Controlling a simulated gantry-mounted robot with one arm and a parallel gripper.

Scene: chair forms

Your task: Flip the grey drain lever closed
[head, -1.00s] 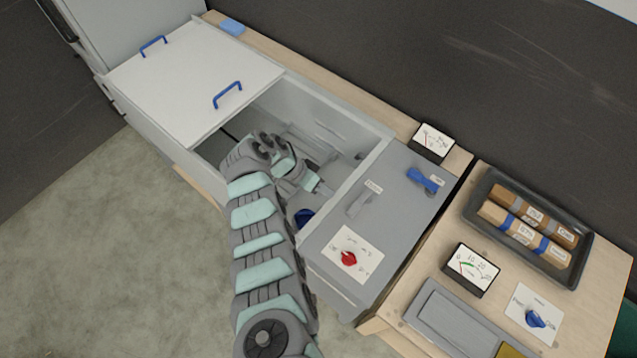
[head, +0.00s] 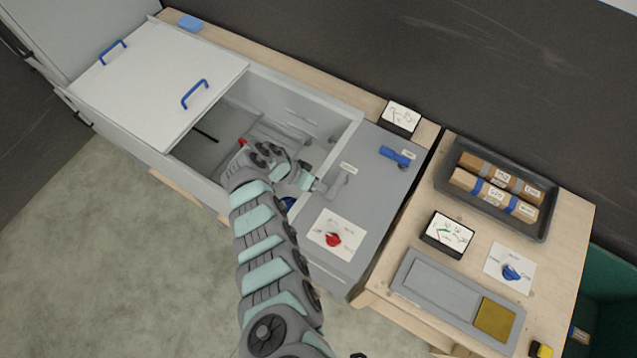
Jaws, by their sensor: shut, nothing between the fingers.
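The grey drain lever (head: 340,183) sits on the grey panel at the right end of the open tub, beside a small white label. My gripper (head: 319,187) is shut and empty, just left of the lever, over the tub's right rim. Its tip is at or very near the lever; I cannot tell whether they touch. My arm comes up from the bottom of the view and hides part of the tub.
A blue lever (head: 397,157) and a red knob (head: 333,240) are on the same panel. A white lid (head: 160,85) with blue handles covers the tub's left part. A gauge (head: 400,117) stands behind. A dark tray (head: 500,225) with brown rolls is on the right bench.

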